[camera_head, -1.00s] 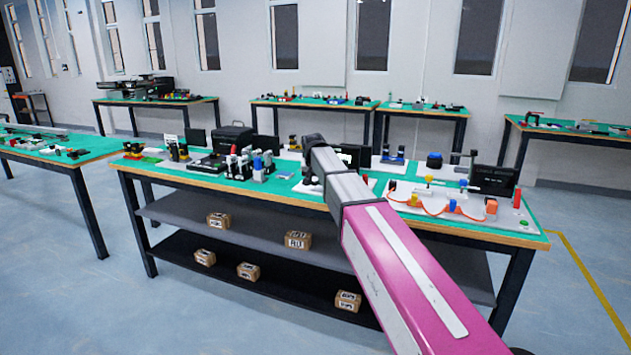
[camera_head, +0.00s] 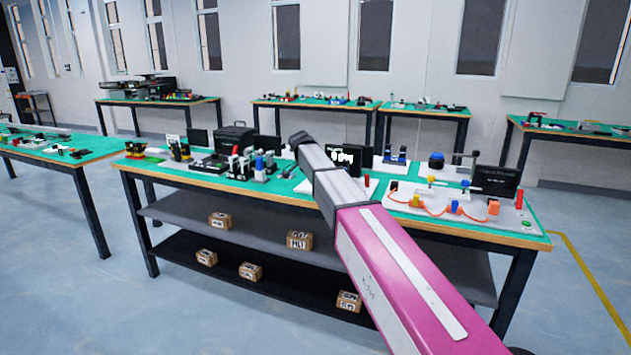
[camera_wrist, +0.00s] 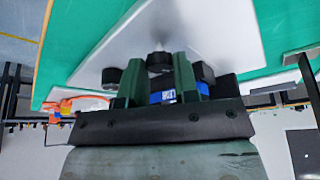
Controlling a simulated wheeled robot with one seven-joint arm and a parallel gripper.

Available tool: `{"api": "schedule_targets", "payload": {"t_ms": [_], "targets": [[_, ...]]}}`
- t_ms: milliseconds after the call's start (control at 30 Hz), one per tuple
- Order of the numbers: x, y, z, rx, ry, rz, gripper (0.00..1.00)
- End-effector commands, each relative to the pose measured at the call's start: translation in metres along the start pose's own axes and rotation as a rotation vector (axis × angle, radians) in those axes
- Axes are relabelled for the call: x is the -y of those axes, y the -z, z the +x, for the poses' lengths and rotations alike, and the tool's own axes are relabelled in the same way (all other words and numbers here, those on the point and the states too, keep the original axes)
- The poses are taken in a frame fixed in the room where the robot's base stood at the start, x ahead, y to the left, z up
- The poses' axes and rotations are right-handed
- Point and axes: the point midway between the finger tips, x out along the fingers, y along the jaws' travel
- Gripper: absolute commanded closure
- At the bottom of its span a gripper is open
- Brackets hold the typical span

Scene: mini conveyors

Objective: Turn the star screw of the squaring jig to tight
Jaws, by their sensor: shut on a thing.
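In the wrist view my gripper (camera_wrist: 159,68) has two green fingers, one on each side of a small black knob (camera_wrist: 158,62). The knob looks like the star screw, but its lobes are too small to make out. The fingers are shut on it. A blue block with a white label (camera_wrist: 163,93) shows between the fingers. Two more dark round parts sit outside them, at left (camera_wrist: 111,76) and right (camera_wrist: 203,73). They are beside a pale grey plate (camera_wrist: 205,30), likely the jig's base. In the head view my arm hides the gripper and most of the jig.
The bench (camera_head: 270,196) has a green top crowded with fixtures. A black screen with white marks (camera_head: 349,157) stands behind my arm. A grey board with orange cable (camera_head: 410,203) lies to the right. Vises and blocks (camera_head: 250,163) stand to the left.

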Motion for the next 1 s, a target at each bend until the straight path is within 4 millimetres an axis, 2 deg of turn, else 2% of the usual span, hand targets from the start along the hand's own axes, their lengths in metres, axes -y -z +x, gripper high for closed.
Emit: {"api": "schedule_targets", "payload": {"t_ms": [333, 800, 833, 900, 1000], "targets": [[0.0014, -0.0002, -0.0001, 0.002, -0.043, 0.104, 0.95], [0.0010, -0.0006, 0.0000, 0.003, -0.048, 0.115, 0.95], [0.0010, -0.0006, 0.0000, 0.003, -0.048, 0.115, 0.69], [0.0010, -0.0005, 0.0001, 0.002, -0.048, 0.115, 0.46], [0.0010, -0.0004, 0.0001, 0.002, -0.048, 0.115, 0.46]]}}
